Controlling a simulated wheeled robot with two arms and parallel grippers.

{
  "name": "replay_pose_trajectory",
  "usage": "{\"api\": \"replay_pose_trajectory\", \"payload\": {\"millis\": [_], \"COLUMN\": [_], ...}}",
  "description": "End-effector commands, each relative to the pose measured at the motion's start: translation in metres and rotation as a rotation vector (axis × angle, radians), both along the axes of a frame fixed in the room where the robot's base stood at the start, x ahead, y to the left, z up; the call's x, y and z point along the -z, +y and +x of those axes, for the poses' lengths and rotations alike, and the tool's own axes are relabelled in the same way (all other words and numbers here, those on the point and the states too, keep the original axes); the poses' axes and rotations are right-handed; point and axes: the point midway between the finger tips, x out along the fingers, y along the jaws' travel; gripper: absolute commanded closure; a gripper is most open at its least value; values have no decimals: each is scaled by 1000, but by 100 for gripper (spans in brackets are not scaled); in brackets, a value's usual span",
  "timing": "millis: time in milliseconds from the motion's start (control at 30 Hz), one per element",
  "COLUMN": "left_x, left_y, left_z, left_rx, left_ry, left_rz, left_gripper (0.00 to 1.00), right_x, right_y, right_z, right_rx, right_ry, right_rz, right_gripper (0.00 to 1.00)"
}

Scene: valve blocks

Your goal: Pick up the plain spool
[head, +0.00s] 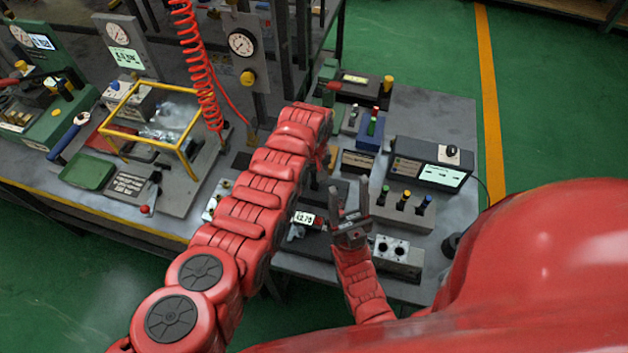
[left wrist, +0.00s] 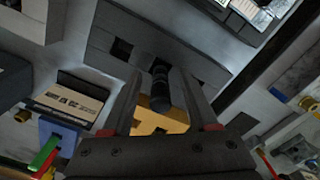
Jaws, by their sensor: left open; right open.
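A dark, plain cylindrical spool (left wrist: 160,92) with no coloured cap shows in the left wrist view. It appears between the two fingers of my left gripper (left wrist: 159,76), which is open with a gap on both sides. I cannot tell how far the fingertips are above or beside it. In the head view my left arm hides most of that area, and the spool is not clear there. My right gripper (head: 350,212) is open and empty, fingers pointing up the picture, over the front part of the bench.
A grey block (head: 400,212) holds spools with blue, yellow and green caps, right of my right gripper. A blue block (head: 369,136) with green and red parts stands behind. A boxed instrument (head: 425,163) is at right. A yellow frame (head: 152,110) and red coiled hose (head: 200,75) are at left.

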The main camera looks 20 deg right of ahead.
Motion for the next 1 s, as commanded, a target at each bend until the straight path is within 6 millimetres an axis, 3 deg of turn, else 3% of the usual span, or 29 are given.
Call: {"api": "replay_pose_trajectory", "payload": {"millis": [167,500,1000], "left_x": [0,0,0], "left_y": [0,0,0], "left_z": [0,0,0], "left_rx": [0,0,0], "left_ry": [0,0,0], "left_rz": [0,-1,0], "left_gripper": [42,100,100], "right_x": [0,0,0], "right_y": [0,0,0], "right_z": [0,0,0], "right_rx": [0,0,0], "right_ry": [0,0,0], "right_rz": [0,0,0], "right_gripper": [46,46,46]}}
